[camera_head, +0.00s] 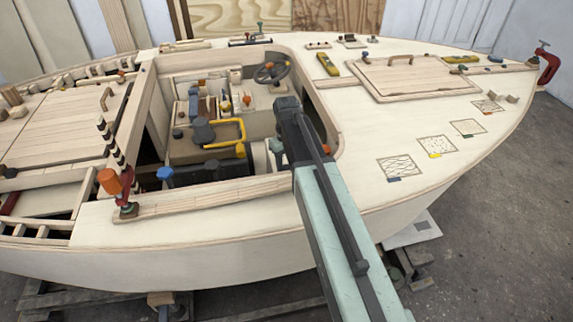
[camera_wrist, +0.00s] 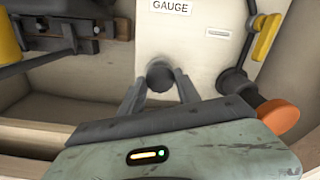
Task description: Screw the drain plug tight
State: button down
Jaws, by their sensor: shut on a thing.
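In the wrist view, a dark round knob, which I take to be the drain plug (camera_wrist: 160,75), stands against a pale panel below a label reading GAUGE. My gripper (camera_wrist: 160,83) has its two grey fingers on either side of the plug, shut on it. The fingers cover the plug's lower sides, and I cannot see how far it is screwed in. In the head view my arm reaches down into the cockpit, and it and the cockpit edge hide the gripper and the plug.
Right of the plug is a dark fitting with an orange knob (camera_wrist: 278,117), below a yellow lever (camera_wrist: 266,37). A dark bracket (camera_wrist: 70,40) is at upper left. In the head view, a yellow bent handle (camera_head: 226,146) and a steering wheel (camera_head: 271,72) are in the cockpit.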

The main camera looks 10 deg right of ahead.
aim_at(286, 168)
jog(key=shift+w+m, duration=0.15)
jog(key=shift+m, duration=0.75)
jog(key=c, duration=0.9)
grip_release()
jog(key=shift+o, duration=0.2)
jog(key=shift+r, duration=0.1)
notch_tip(286, 168, up, 8)
jog(key=p, duration=0.8)
jog(key=shift+f, duration=0.2)
